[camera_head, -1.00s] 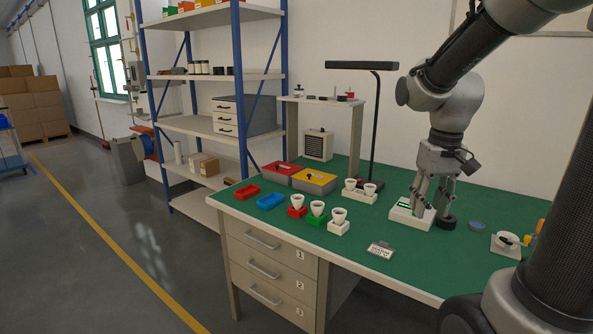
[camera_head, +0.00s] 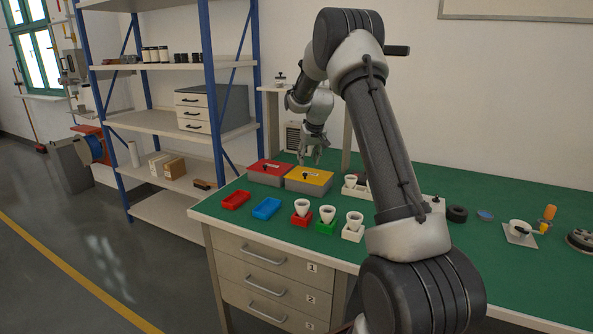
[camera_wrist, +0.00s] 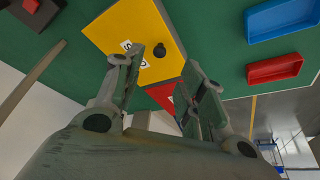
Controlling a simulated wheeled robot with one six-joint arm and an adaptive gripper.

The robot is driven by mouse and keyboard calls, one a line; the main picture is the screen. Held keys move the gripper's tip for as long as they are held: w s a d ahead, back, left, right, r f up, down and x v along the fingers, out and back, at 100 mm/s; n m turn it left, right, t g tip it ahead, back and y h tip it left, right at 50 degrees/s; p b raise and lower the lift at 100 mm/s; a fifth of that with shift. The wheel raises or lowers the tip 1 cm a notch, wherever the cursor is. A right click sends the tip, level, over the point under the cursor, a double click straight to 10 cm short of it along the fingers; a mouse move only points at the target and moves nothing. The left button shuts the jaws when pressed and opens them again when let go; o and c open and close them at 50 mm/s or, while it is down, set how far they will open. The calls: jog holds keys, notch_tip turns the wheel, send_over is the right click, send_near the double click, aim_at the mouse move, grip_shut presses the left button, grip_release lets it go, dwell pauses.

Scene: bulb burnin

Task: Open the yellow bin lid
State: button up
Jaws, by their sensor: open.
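The yellow bin lid (camera_head: 309,181) lies flat and closed on its grey bin at the back of the green table. It has a small dark knob on top. In the wrist view the yellow lid (camera_wrist: 135,38) fills the upper middle, with its dark knob at its centre and small white labels near one edge. My gripper (camera_head: 313,158) hangs just above and behind the lid, apart from it. In the wrist view my gripper's two fingers (camera_wrist: 163,75) are spread with nothing between them, and one fingertip overlaps the lid's edge in the picture.
A red-lidded bin (camera_head: 270,169) stands directly left of the yellow one. Red (camera_head: 236,199) and blue (camera_head: 267,208) trays and several bulbs in coloured holders (camera_head: 327,217) are in front. A white holder (camera_head: 352,185) is close to the right. My arm hides part of the table.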

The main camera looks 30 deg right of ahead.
aim_at(306, 175)
jog(key=x, duration=0.7)
jog(key=shift+f, duration=0.2)
jog(key=shift+c, duration=0.2)
grip_shut()
